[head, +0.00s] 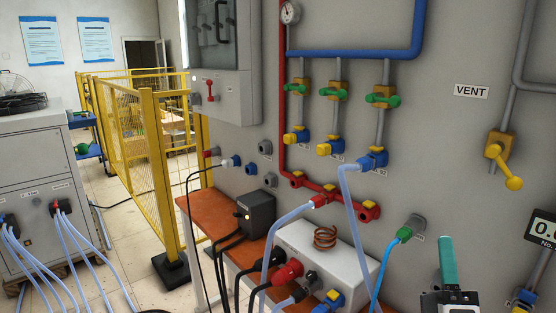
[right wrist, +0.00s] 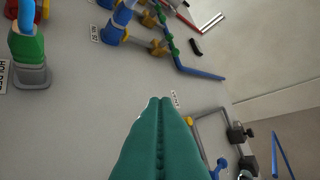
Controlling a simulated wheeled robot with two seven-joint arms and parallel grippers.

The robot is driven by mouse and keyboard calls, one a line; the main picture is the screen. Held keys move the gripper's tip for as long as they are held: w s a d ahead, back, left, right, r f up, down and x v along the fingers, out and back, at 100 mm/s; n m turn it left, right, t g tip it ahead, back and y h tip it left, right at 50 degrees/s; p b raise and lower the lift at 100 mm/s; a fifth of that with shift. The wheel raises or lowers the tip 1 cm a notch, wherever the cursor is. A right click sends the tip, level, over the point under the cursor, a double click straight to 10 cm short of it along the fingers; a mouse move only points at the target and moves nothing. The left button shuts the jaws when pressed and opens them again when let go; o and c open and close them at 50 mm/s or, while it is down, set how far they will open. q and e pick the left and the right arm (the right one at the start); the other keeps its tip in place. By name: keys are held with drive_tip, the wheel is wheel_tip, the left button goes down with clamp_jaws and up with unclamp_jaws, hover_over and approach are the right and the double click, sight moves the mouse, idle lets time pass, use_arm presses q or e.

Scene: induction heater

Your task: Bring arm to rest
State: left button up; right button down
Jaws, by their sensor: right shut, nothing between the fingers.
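My right gripper (head: 447,240) stands at the lower right of the head view, its teal fingers pointing up and pressed together. It is empty. In the right wrist view its shut fingers (right wrist: 160,101) point away from the camera, with the grey wall beyond and nothing between them. The fingers appear apart from the wall fittings. My left gripper does not show in the head view.
A green hose connector (head: 404,234) with a blue hose is left of my gripper. A white heater box (head: 320,255) with a copper coil (head: 325,237) sits on a brown bench (head: 205,215). A yellow valve handle (head: 512,183) is above right. Yellow fencing (head: 128,135) stands left.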

wheel_tip(320, 180, down, 20)
drive_tip(key=s+a+r+m+g+y, duration=0.1)
drive_tip(key=s+a+m+g+y, duration=0.15)
drive_tip(key=m+g, duration=0.75)
drive_tip(key=s+a+f+m+g+y, duration=0.1)
drive_tip(key=s+a+f+m+g, duration=0.15)
drive_tip(key=s+f+g, duration=0.5)
drive_tip(key=s+a+f+m+g+y, duration=0.15)
drive_tip(key=s+f+m+g, duration=0.3)
drive_tip(key=s+f, duration=0.5)
drive_tip(key=s+f+g+h, duration=0.1)
drive_tip(key=s+f, duration=0.1)
drive_tip(key=f, duration=1.1)
drive_tip(key=s+f+g, duration=0.1)
drive_tip(key=s+f, duration=0.1)
drive_tip(key=f, duration=1.1)
drive_tip(key=s+d+f+g, duration=0.1)
drive_tip(key=s+d+f, duration=0.1)
drive_tip(key=s+f, duration=1.3)
drive_tip(key=shift+s+d, duration=0.3)
drive_tip(key=shift+s, duration=0.3)
